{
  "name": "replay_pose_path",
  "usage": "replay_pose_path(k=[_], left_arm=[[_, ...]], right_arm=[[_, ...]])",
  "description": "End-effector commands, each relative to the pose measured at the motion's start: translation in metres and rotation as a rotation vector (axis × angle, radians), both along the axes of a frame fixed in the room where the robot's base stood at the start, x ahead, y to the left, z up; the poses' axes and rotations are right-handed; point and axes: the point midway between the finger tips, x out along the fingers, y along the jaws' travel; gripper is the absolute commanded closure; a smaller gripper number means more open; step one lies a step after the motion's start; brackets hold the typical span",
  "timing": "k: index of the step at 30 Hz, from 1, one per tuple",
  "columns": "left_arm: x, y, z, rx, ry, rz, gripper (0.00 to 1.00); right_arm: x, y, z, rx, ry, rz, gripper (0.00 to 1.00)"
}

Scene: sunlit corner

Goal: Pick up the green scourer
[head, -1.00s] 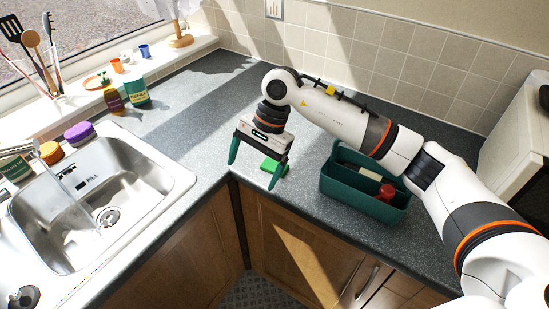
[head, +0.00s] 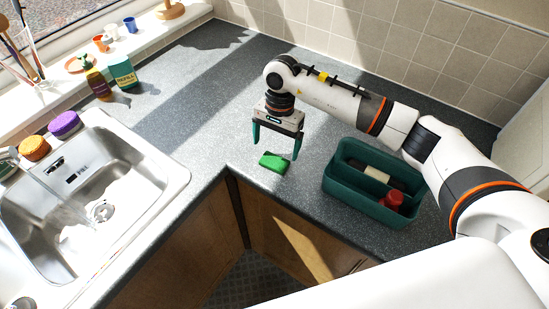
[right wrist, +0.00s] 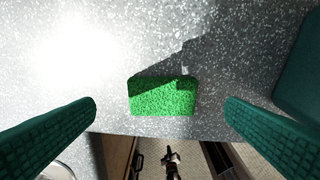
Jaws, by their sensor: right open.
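The green scourer (head: 274,162) lies flat on the grey worktop, close to its front edge near the inner corner. My right gripper (head: 275,150) is open and empty above and just behind the scourer, with its green fingers pointing down. In the right wrist view the scourer (right wrist: 162,96) sits between the two spread fingers, apart from both. Part of it is in shadow there. My left gripper is not in view; a large white part of my own body covers the lower right of the head view.
A dark green caddy (head: 352,198) with a red-capped item stands to the right of the scourer. The sink (head: 165,180) is at the left, with an orange scourer (head: 34,148) and a purple one (head: 65,124) behind it. Worktop behind the gripper is clear.

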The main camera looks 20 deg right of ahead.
Motion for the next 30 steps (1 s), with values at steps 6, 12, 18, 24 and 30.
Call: replay_pose_path(k=[6,12,18,24,30], left_arm=[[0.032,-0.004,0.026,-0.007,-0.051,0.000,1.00],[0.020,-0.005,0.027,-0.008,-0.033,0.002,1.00],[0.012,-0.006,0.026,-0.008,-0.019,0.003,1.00],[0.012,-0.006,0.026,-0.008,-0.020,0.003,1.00],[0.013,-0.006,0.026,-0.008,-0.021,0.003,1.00]], right_arm=[[-0.007,0.004,-0.030,0.002,0.006,0.000,0.06],[-0.008,0.004,-0.044,0.001,0.002,0.001,0.06],[-0.007,0.004,-0.044,0.001,0.002,0.001,0.11],[-0.007,0.004,-0.044,0.001,0.001,0.000,0.44],[-0.007,0.004,-0.044,0.001,0.001,0.000,0.54]])
